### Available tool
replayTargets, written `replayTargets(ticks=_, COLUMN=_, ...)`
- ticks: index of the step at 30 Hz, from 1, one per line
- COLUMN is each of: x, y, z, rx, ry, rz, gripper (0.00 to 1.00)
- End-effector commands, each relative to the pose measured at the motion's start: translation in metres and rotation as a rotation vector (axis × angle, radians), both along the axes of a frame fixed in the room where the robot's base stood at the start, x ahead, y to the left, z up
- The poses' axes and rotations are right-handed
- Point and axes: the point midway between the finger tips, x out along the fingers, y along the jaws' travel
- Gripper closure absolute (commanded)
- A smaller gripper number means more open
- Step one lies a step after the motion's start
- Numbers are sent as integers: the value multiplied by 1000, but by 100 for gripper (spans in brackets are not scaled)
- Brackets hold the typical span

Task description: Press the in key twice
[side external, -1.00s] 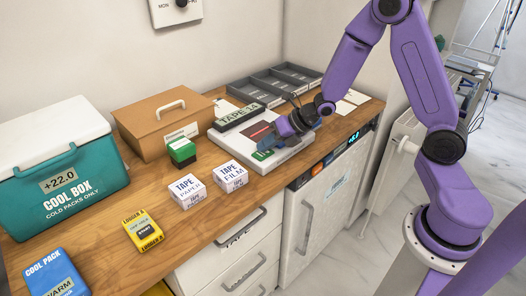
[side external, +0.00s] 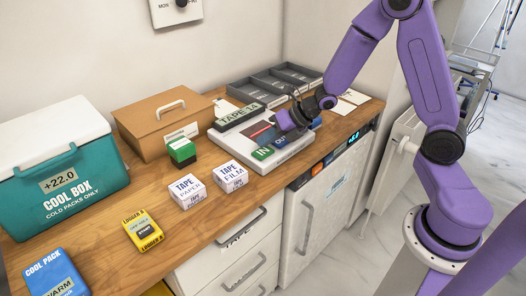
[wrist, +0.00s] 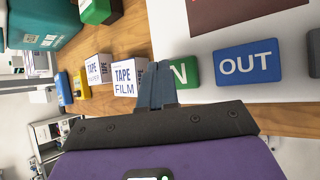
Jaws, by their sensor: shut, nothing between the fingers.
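The green IN key (side external: 263,153) sits at the near left end of the white device (side external: 292,148) on the worktop. In the wrist view the IN key (wrist: 193,71) is partly covered by my fingers, which hide its first letter. My gripper (side external: 285,121) is shut and empty, and in the side view it appears above the device, clear of the IN lettering. Its fingertips also show in the wrist view (wrist: 156,66). The blue OUT key (wrist: 248,62) lies just right of the IN key there. The exact gap between fingertips and key is hard to tell.
The TAPE FILM box (side external: 230,176) and TAPE PAPER box (side external: 187,191) stand left of the device. A green-and-black box (side external: 182,152) is behind them. The TAPE 14 sign (side external: 240,116) stands at the device's back, with grey trays (side external: 275,84) beyond.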

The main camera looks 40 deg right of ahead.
Motion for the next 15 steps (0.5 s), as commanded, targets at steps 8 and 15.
replayTargets(ticks=8, x=1, y=1, z=17, rx=2, ry=-4, rz=3, gripper=100)
replayTargets(ticks=15, x=1, y=1, z=38, rx=2, ry=-3, rz=4, gripper=100)
